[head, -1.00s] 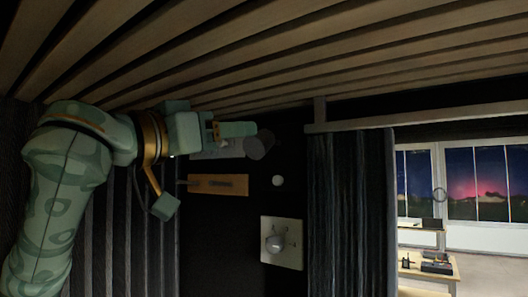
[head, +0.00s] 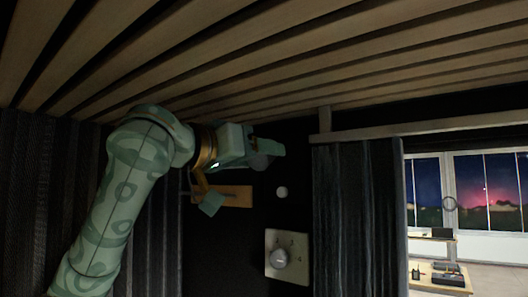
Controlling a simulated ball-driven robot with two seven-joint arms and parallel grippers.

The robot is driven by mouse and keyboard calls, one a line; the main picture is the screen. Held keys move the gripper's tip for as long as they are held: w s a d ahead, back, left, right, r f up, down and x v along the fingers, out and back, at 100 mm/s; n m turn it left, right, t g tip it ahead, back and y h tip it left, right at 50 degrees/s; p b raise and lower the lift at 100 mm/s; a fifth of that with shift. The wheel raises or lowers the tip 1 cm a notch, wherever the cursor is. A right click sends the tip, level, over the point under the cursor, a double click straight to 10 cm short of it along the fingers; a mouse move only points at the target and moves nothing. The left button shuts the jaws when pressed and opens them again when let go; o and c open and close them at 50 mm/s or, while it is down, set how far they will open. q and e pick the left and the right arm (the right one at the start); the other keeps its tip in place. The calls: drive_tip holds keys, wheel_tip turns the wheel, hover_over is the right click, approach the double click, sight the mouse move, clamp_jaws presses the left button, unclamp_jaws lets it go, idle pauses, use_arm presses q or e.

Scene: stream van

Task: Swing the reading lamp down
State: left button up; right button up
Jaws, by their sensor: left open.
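The reading lamp shows as a small dark grey round head (head: 260,163) on the dark wall, near the centre left of the head view. The rest of the lamp is hidden behind my left gripper. My left gripper (head: 238,175) is open, with one green finger above the lamp head and the other lower left. The upper finger overlaps the lamp head in the picture; I cannot tell whether it touches. My right gripper is not in view.
Below the lamp is a wooden plate (head: 238,196), partly covered by the gripper. A dark curtain (head: 355,220) hangs right; a slatted wooden ceiling (head: 330,60) slopes close above.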

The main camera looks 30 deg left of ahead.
use_arm(q)
drive_tip(key=shift+w+d, duration=0.25)
drive_tip(key=shift+w, duration=0.95)
drive_tip(key=c, duration=1)
